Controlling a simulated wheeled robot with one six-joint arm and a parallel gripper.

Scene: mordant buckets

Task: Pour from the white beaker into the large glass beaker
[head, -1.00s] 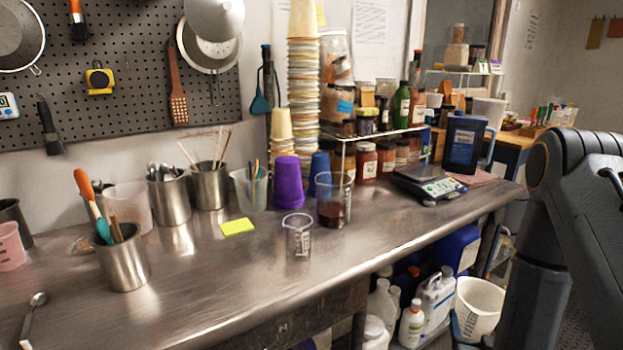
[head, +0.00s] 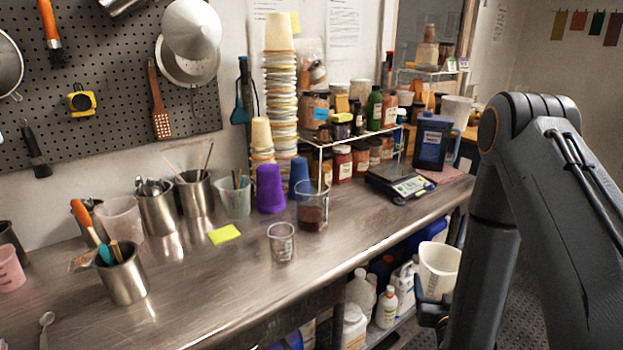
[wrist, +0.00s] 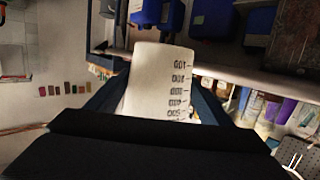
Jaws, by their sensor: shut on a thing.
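The white beaker (head: 440,266) is to the right of the bench's front edge in the head view, below bench-top height in the picture. It also shows in the wrist view (wrist: 158,82) with dark graduation marks, between my two fingers. My gripper (head: 432,312) is shut on it; the arm partly hides the grip. Its contents cannot be seen. The large glass beaker (head: 312,208) stands upright on the bench with dark red liquid low inside. A smaller glass beaker (head: 281,243) stands in front of it. My gripper is well right of both.
The steel bench (head: 190,295) has clear room at the front. A purple cup (head: 270,188) and blue cup (head: 299,175) stand behind the large beaker. A scale (head: 398,186) and dark blue jug (head: 432,143) are to the right. Bottles (head: 387,307) fill the under-shelf.

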